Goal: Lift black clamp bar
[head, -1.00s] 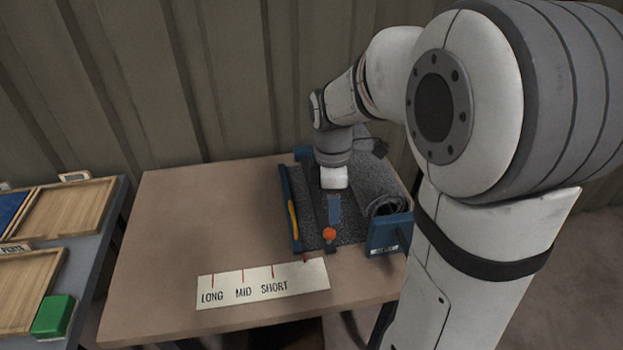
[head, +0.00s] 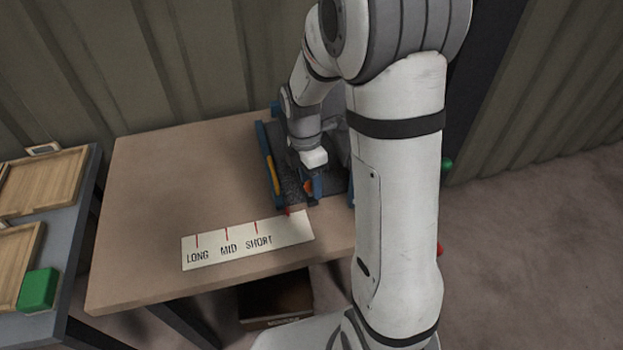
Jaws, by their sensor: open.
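The black clamp bar (head: 281,176) appears as a dark strip in the blue-sided fixture at the back right of the table. It is hard to separate from the dark grey material around it. My gripper (head: 313,187) points down over the fixture, close to the knob. It is open, but its fingertips are small and partly hidden, and contact with the bar cannot be made out. My arm covers the fixture's right side.
A yellow-handled strip (head: 270,172) lies along the fixture's left side (head: 262,150). A white LONG/MID/SHORT card (head: 205,247) lies at the table's front. The table's left half (head: 170,190) is clear. Wooden trays (head: 45,185) and a green block (head: 38,289) are far left.

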